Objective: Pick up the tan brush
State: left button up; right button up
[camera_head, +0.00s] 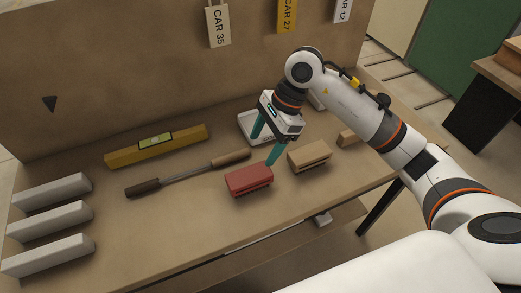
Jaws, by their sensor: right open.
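The tan brush (310,156) lies on the workbench (205,225) with dark bristles showing under its block. My right gripper (264,150) is open, with two teal fingers pointing down. It is just left of the tan brush, apart from it and empty. One fingertip is close to the far edge of the red brush (249,180); I cannot tell whether they touch. My left gripper is not in view.
A white tray (246,124) is partly hidden behind my gripper. A long two-handled tool (187,174) and a yellow level (155,147) lie left. Several grey blocks (50,221) line the left edge. A small tan block (346,138) lies right of the tan brush.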

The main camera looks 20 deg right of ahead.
aim_at(304, 158)
jog(key=z, duration=1.1)
